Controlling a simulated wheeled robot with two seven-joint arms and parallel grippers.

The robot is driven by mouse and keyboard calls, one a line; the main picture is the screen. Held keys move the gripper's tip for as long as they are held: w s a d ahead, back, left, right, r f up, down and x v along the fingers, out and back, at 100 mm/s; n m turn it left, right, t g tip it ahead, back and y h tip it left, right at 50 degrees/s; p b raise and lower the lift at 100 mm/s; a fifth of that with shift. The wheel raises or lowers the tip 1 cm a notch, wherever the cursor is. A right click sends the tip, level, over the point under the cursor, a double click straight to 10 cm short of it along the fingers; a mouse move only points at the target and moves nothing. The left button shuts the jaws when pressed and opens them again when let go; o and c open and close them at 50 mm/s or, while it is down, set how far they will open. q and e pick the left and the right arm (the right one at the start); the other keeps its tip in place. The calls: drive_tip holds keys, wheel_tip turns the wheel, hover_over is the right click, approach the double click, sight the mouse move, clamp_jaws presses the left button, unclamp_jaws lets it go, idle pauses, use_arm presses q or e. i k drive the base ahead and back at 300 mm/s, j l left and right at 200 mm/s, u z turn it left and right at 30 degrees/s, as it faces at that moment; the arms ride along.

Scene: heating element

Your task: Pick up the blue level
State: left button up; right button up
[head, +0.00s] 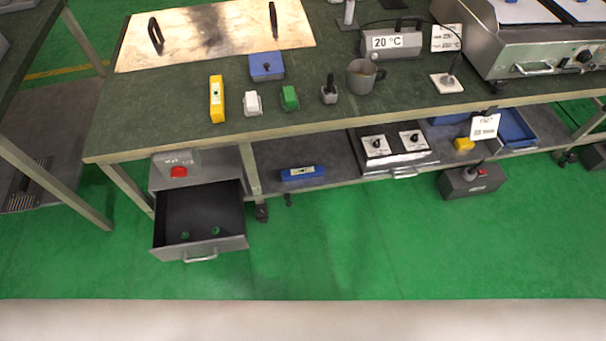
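The blue level (302,173) lies flat on the lower shelf under the workbench, near the shelf's front edge. It is a short blue bar with a light patch in its middle. It lies to the right of the open drawer and below the bench top. Neither of my grippers shows in the head view.
The green bench top (190,130) overhangs the shelf and holds a yellow level (217,99), a blue box (266,67) and a metal mug (362,77). An open drawer (203,215) juts out at left. A control box (390,147) sits right on the shelf. Green floor in front is clear.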

sight(316, 172)
drive_tip(key=i+l+u, duration=0.2)
drive_tip(key=l, duration=0.3)
drive_tip(key=i+l+u, duration=0.15)
drive_tip(key=l, duration=0.3)
drive_tip(key=l+u, duration=0.2)
drive_tip(key=l, duration=0.3)
